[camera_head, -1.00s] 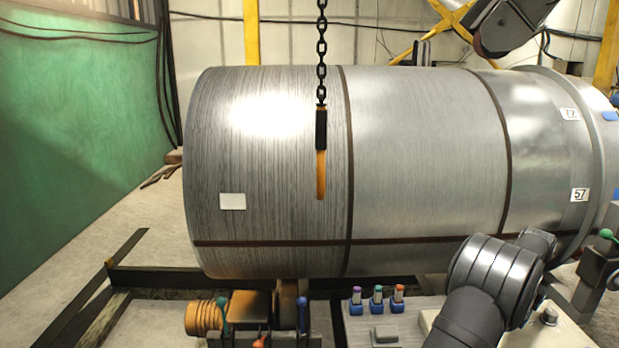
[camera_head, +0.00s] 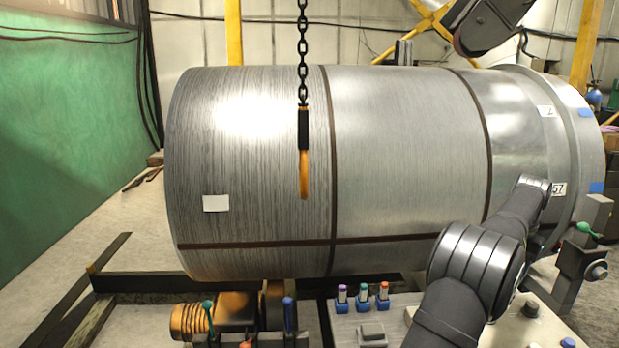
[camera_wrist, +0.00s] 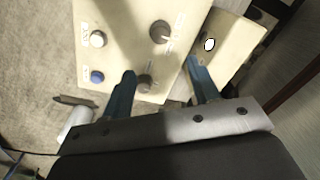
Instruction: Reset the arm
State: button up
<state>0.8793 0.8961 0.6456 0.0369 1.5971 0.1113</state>
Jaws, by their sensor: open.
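My gripper (camera_wrist: 160,88) shows in the wrist view with its two blue fingers apart and nothing between them. The fingers are above a cream control panel (camera_wrist: 125,30) that carries a white button (camera_wrist: 97,39), a blue button (camera_wrist: 97,77) and dark knobs (camera_wrist: 160,32). Whether the fingertips touch the panel cannot be told. In the head view my dark arm reaches up from the bottom right, in front of the big metal drum (camera_head: 400,150). My gripper cannot be made out there.
A chain with an orange-tipped hook (camera_head: 304,170) hangs in front of the drum. Several small levers (camera_head: 362,300) stand left of my arm. A dark fixture with a green handle (camera_head: 587,230) is at the right. Open floor (camera_head: 85,215) lies at the left.

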jog(key=f, duration=1.3)
jog(key=shift+w+a+f, duration=0.2)
jog(key=shift+f, duration=0.4)
jog(key=m, duration=0.8)
jog(key=shift+m, duration=0.3)
jog(key=shift+r, duration=3.15)
